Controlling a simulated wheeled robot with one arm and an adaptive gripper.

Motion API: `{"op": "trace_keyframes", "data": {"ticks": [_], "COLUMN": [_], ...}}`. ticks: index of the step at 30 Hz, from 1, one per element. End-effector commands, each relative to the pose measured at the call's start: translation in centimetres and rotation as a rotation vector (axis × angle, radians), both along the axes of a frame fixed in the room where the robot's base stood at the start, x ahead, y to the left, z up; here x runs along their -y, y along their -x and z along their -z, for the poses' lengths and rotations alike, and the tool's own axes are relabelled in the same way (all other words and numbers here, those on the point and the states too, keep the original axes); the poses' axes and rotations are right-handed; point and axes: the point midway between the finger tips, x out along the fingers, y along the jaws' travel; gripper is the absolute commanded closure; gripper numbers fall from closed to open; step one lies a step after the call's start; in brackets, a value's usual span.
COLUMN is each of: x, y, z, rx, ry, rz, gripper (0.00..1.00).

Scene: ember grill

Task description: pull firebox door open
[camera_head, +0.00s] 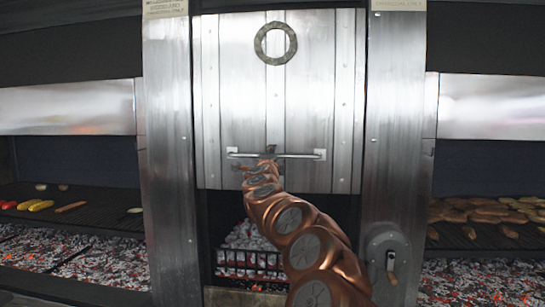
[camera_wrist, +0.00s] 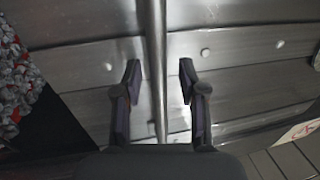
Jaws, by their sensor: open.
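The firebox door (camera_head: 235,95) is a riveted steel panel hanging between two steel posts. A dark opening with glowing coals shows below its lower edge. The door's handle (camera_head: 305,156) is a horizontal bar across the lower part of the panel. My gripper (camera_head: 268,153) is at the middle of this bar, partly hidden by my copper arm. In the wrist view, the handle bar (camera_wrist: 156,50) runs between the two spread fingers of my gripper (camera_wrist: 160,82), with a gap visible on each side. The door surface (camera_wrist: 230,85) lies behind it.
A ring (camera_head: 275,43) is on the upper door. Steel posts stand left (camera_head: 170,150) and right (camera_head: 400,130); the right one carries a crank (camera_head: 391,264). Grills with food (camera_head: 95,208) (camera_head: 480,235) lie over coals on both sides. A basket of coals (camera_head: 248,262) sits below the door.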

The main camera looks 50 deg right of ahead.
Motion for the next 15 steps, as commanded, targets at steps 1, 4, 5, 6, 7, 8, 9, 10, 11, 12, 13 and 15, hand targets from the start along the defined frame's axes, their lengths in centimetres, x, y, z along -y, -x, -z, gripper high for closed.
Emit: {"op": "trace_keyframes", "data": {"ticks": [1, 4, 5, 6, 7, 8, 9, 10, 11, 12, 13, 15], "x": [-0.3, -0.8, -1.1, -1.4, -1.7, -2.0, -2.3, -2.5, -2.7, -3.0, -3.3, -3.9], "y": [0.2, 0.8, 0.9, 1.1, 1.1, 1.2, 1.5, 1.7, 2.0, 2.2, 2.4, 2.6], "z": [0.0, 0.1, 0.1, 0.2, 0.3, 0.4, 0.5, 0.5, 0.5, 0.5, 0.6, 0.8], "rx": [0.0, 0.003, 0.004, 0.003, 0.002, 0.0, 0.0, 0.001, 0.003, 0.004, 0.003, 0.001], "ry": [-0.001, -0.001, 0.0, -0.001, 0.0, 0.0, 0.0, 0.0, 0.0, 0.001, 0.001, 0.001], "rz": [-0.002, 0.001, 0.001, 0.0, -0.002, -0.003, -0.003, -0.001, 0.001, 0.001, 0.001, -0.003], "gripper": [0.59, 0.59, 0.59, 0.59, 0.59, 0.59, 0.59, 0.59, 0.59, 0.59, 0.59, 0.59]}}
